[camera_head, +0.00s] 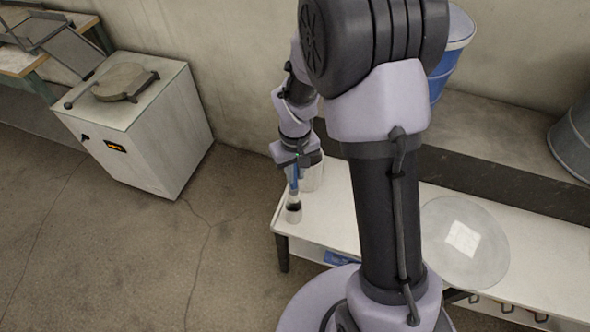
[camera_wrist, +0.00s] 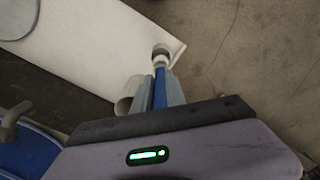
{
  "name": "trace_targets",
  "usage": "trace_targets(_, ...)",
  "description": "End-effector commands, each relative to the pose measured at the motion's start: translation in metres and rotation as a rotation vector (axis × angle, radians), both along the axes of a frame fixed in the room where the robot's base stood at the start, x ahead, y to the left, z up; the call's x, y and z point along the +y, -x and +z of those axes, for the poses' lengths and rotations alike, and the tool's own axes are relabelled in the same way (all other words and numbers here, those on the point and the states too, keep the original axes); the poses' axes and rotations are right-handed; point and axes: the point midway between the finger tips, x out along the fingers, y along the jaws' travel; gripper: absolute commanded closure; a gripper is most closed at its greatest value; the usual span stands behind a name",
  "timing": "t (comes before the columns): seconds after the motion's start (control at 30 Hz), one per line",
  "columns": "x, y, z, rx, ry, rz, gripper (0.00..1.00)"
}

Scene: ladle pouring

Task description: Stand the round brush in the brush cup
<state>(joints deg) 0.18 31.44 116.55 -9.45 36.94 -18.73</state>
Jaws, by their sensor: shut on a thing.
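My gripper (camera_head: 297,163) is shut on the blue handle of the round brush (camera_head: 294,184), which points down over the left end of the white bench. In the wrist view the blue handle (camera_wrist: 160,88) runs out from between the fingers (camera_wrist: 158,92) to a pale and dark round head. A pale, open cylinder, apparently the brush cup (camera_head: 313,178), stands just right of and behind the brush, partly hidden by my gripper. It also shows left of the fingers in the wrist view (camera_wrist: 124,105). The brush head looks outside it; whether it touches the bench is unclear.
The white bench (camera_head: 340,222) runs right behind my arm and bears a large clear round dish (camera_head: 466,243). A blue bucket (camera_head: 450,52) and a grey metal tub (camera_head: 573,140) stand at the back. A white cabinet (camera_head: 150,130) stands left, with open floor between.

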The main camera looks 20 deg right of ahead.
Motion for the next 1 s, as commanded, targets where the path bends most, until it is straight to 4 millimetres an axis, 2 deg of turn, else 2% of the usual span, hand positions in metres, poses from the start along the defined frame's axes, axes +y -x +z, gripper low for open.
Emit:
trace_targets(0.03,0.000,0.000,-0.010,0.001,0.000,0.000,1.00)
trace_targets(0.7,0.000,0.000,-0.084,0.000,0.000,-0.001,1.00)
trace_targets(1.0,0.000,0.000,-0.090,0.000,0.000,-0.001,1.00)
